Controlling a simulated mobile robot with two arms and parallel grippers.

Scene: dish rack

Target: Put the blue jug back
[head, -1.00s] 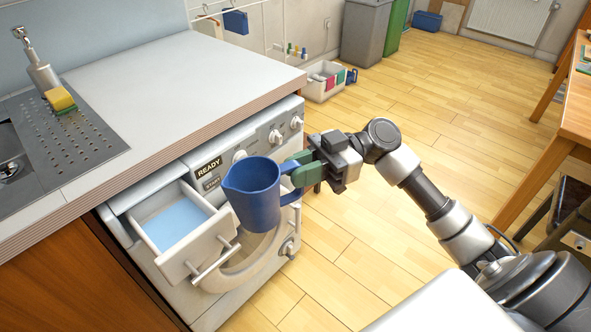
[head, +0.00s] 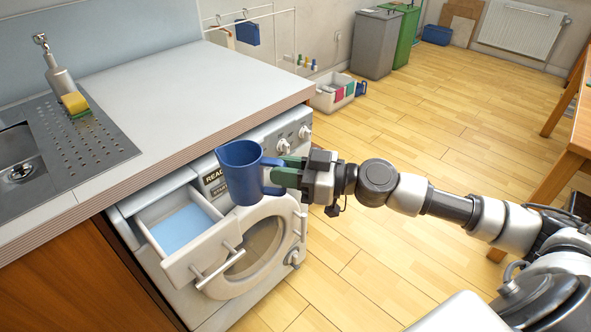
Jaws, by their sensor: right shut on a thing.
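The blue jug (head: 243,172) is upright in the air in front of the washing machine (head: 262,247), a little right of its open drawer. My right gripper (head: 283,174) is shut on the jug's handle side, with green fingers against it. The open detergent drawer (head: 176,262) sticks out of the machine at its upper left, with light blue liquid inside. The jug hides part of the control panel and its READY label. My left gripper is not in the view.
The grey worktop (head: 205,95) above the machine is mostly clear. A metal drainer (head: 75,143) with a yellow sponge (head: 76,104) and a soap dispenser (head: 58,76) is at the left. A white box (head: 331,102) stands on the floor beyond. The wooden floor (head: 420,130) is open at the right.

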